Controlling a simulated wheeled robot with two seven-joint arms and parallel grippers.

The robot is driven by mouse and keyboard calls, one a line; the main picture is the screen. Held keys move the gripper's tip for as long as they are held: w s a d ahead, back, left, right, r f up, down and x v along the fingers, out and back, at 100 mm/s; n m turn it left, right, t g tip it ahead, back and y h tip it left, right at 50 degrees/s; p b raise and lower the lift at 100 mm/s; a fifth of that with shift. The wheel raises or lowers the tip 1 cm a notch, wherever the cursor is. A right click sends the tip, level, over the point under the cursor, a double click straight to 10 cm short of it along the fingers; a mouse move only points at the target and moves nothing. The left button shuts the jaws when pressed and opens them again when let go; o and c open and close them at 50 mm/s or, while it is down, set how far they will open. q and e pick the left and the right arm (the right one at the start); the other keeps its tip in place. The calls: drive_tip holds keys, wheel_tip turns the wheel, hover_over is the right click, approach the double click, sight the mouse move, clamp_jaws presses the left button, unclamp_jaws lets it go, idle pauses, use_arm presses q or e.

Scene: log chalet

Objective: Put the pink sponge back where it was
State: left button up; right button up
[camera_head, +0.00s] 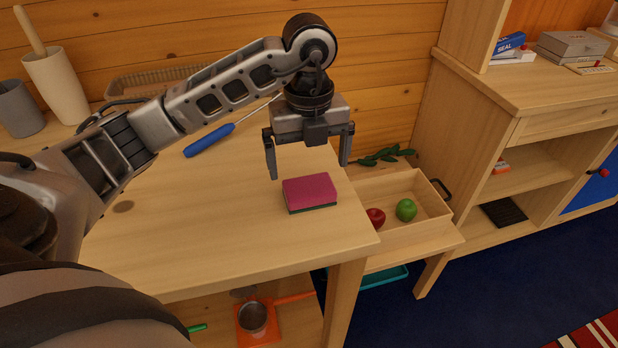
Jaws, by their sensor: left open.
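The pink sponge (309,191) with a dark green underside lies flat on the wooden table (230,235), near its right front corner. My left gripper (308,172) points down from above, its two fingers spread wide and empty. In the picture, the fingertips are just above and to either side of the sponge; I cannot tell the exact height gap. My right gripper does not show.
A blue-handled screwdriver (210,140) lies behind on the table. A wooden box (432,212) to the right holds a red apple (375,218) and a green apple (406,210). A beige cup (57,85) and a grey cup (20,108) stand at the back left.

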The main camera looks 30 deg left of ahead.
sight(309, 185)
use_arm(q)
wheel_tip(309, 185, up, 6)
drive_tip(key=shift+f+p, duration=0.15)
drive_tip(key=shift+p, duration=0.4)
